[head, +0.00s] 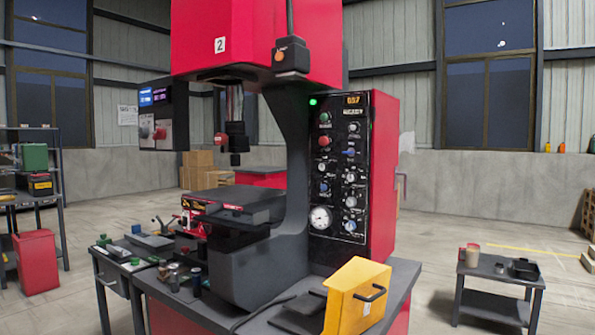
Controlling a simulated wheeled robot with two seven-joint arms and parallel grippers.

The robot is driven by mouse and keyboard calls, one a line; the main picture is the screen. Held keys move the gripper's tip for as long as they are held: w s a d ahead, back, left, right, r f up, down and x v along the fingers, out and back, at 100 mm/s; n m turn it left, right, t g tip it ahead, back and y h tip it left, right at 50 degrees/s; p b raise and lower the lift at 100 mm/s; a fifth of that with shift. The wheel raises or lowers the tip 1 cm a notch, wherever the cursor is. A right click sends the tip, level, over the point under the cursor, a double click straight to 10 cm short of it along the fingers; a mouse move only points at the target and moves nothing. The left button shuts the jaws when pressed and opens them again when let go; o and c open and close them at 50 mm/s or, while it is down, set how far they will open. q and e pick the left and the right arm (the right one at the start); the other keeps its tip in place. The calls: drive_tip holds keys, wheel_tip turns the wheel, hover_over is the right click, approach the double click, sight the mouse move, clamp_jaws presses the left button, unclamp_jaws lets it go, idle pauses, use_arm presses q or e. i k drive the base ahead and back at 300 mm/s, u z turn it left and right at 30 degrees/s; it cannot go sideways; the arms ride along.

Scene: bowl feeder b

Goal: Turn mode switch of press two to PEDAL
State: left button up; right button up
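A red and black press marked "2" (219,45) stands in the middle of the head view on a dark bench. Its black control panel (338,165) on the right side carries several knobs, buttons and a round white gauge (320,217). A green lamp (313,102) is lit at the panel's top left. The panel lettering is too small to read, so I cannot tell which knob is the mode switch or where it points. Neither of my grippers shows in the head view.
A yellow box with a handle (357,297) stands on the bench's front right corner. Small tools and parts (174,277) lie at the bench's left. A low dark table (500,275) stands at the right. A red bin (36,262) stands at the left. Floor between bench and low table is clear.

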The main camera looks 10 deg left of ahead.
sight(322, 166)
drive_tip(key=u, duration=0.9)
drive_tip(key=i, duration=0.45)
drive_tip(key=u, duration=0.05)
